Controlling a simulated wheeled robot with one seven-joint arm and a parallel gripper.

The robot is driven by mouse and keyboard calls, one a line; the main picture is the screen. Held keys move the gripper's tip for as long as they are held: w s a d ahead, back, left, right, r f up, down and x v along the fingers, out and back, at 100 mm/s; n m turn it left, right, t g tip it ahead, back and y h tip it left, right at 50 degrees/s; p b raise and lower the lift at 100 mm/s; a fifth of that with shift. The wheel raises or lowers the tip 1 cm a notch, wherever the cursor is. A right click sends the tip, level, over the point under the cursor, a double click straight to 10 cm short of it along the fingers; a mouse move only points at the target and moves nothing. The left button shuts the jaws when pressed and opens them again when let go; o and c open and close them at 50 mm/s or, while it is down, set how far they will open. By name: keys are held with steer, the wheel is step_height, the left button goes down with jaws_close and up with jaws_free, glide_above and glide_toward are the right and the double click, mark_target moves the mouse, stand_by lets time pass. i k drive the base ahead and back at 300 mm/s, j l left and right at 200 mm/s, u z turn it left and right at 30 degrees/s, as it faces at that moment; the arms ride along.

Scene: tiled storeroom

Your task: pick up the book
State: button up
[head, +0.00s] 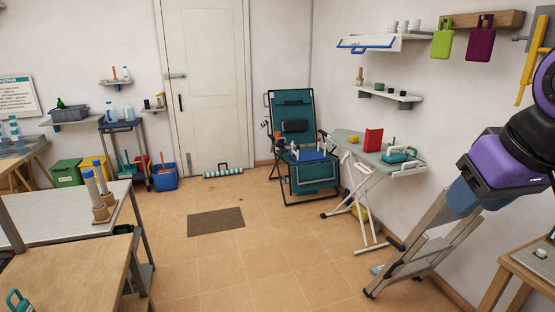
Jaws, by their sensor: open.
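A red, flat, book-like object (373,140) stands upright on the pale green top of the ironing board (349,137), right of the middle in the head view. It is small in the picture, and no title can be made out. It is the only thing I see that looks like a book. My purple and black arm comes in from the right edge, nearer to me than the ironing board. The fingers of my gripper do not show, and the arm is apart from the red object.
A teal iron (399,154) and small items share the ironing board. A teal folding chair (293,125) stands left of it, a stepladder (425,250) to its right. A white table (75,212) stands at left. The tiled floor between is mostly clear, with a brown mat (216,222).

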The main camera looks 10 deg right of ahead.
mark_target(373, 136)
steer(key=i, duration=1.8)
steer(key=i+z, duration=0.15)
steer(key=i, duration=0.3)
steer(key=i+j+z, duration=0.1)
steer(key=i, duration=0.35)
steer(key=i+j+z, duration=0.15)
steer(key=i, duration=0.3)
steer(key=i+j+z, duration=0.1)
steer(key=i, duration=0.35)
steer(key=i+j+z, duration=0.35)
steer(key=i+z, duration=0.15)
steer(key=i+j+z, duration=0.5)
steer(key=k+j, duration=0.05)
